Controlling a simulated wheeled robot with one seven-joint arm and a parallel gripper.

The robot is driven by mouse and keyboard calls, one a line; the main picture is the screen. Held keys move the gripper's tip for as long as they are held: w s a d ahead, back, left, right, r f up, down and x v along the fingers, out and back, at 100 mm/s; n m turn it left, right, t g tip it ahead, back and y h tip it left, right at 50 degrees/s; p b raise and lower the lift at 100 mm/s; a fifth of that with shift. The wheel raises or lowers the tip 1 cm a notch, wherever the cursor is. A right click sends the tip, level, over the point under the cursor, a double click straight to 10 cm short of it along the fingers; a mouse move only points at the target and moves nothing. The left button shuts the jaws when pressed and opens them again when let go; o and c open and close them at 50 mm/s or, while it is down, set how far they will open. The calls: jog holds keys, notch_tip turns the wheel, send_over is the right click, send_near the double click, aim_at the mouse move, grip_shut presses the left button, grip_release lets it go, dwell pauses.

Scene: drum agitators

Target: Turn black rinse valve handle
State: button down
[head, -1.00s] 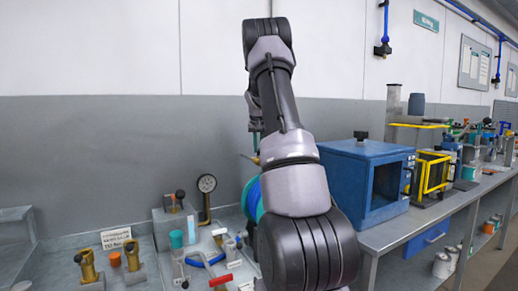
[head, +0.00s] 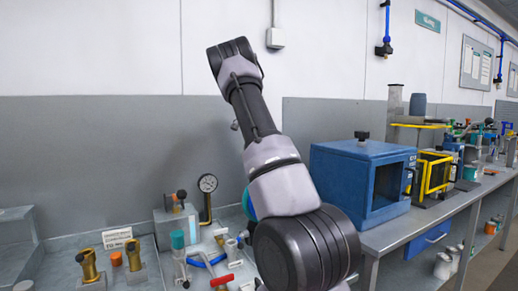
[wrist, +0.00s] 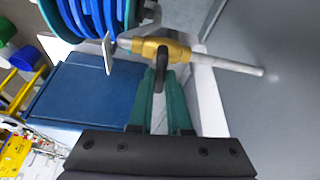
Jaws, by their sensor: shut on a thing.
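The black rinse valve handle (wrist: 161,62) is a short dark lever on a brass valve (wrist: 165,48) in the wrist view. The valve joins a grey pipe that runs right, and it sits beside a hose reel (wrist: 85,15) with blue hose and teal rims. My gripper (wrist: 165,78) has green fingers, and their tips are closed around the lower part of the black handle. In the head view my arm hides the gripper, the valve and most of the reel; a teal edge of the reel (head: 249,205) shows.
A blue cabinet (head: 340,178) stands on the bench right of my arm. The grey wall (wrist: 275,100) is close behind the pipe in the wrist view.

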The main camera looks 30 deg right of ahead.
jog(key=shift+m+g, duration=0.3)
jog(key=shift+m, duration=0.3)
jog(key=c, duration=0.9)
grip_release()
jog(key=shift+o, duration=0.2)
jog(key=v, duration=1)
jog(key=shift+r, duration=0.4)
jog(key=shift+a, duration=0.2)
